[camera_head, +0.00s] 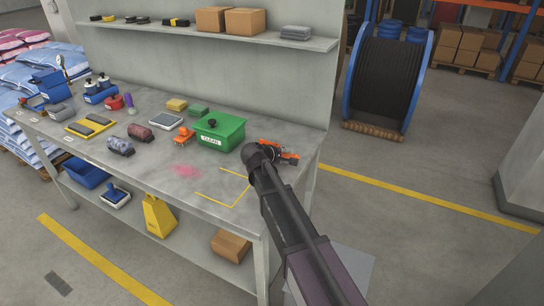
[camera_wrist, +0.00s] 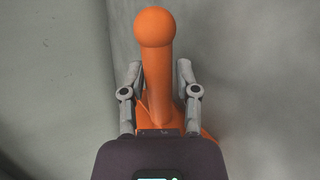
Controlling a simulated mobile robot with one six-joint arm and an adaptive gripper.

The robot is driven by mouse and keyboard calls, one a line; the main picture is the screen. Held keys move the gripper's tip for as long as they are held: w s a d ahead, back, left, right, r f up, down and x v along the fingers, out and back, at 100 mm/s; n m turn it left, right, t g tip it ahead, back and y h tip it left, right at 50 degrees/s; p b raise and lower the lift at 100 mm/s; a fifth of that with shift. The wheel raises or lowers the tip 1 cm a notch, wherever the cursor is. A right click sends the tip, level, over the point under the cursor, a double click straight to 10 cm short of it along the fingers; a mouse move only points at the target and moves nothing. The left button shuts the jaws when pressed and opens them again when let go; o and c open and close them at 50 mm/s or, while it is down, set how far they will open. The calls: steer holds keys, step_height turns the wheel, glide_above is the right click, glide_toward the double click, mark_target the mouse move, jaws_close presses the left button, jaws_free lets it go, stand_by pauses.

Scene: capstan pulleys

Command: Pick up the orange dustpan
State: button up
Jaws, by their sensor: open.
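The orange dustpan (camera_head: 291,156) lies at the right end of the grey workbench, partly hidden behind my arm in the head view. In the wrist view its upright-looking handle (camera_wrist: 157,45) with a round knob end runs between my fingers, and its wider body shows lower down, mostly covered by the gripper housing. My gripper (camera_wrist: 160,72) is open, with one finger on each side of the handle. A gap shows by the right finger; whether the left finger touches cannot be told.
A yellow corner marking (camera_head: 236,204) and a pink patch (camera_head: 185,170) are on the bench front. A wall shelf (camera_head: 200,34) runs behind.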

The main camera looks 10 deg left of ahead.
jaws_close()
steer(key=shift+r, duration=0.15)
step_height(320, 180, up, 3)
steer(key=p, duration=0.3)
steer(key=shift+r+p, duration=0.2)
steer(key=shift+p, duration=0.1)
steer(key=s+a, duration=0.2)
steer(key=s, duration=0.2)
steer(key=s+a+r+p, duration=0.1)
steer(key=s+a, duration=0.1)
steer(key=s, duration=0.3)
steer(key=s+a, duration=0.3)
steer(key=s, duration=0.2)
steer(key=shift+s+a+r, duration=0.1)
steer(key=shift+s+r, duration=0.05)
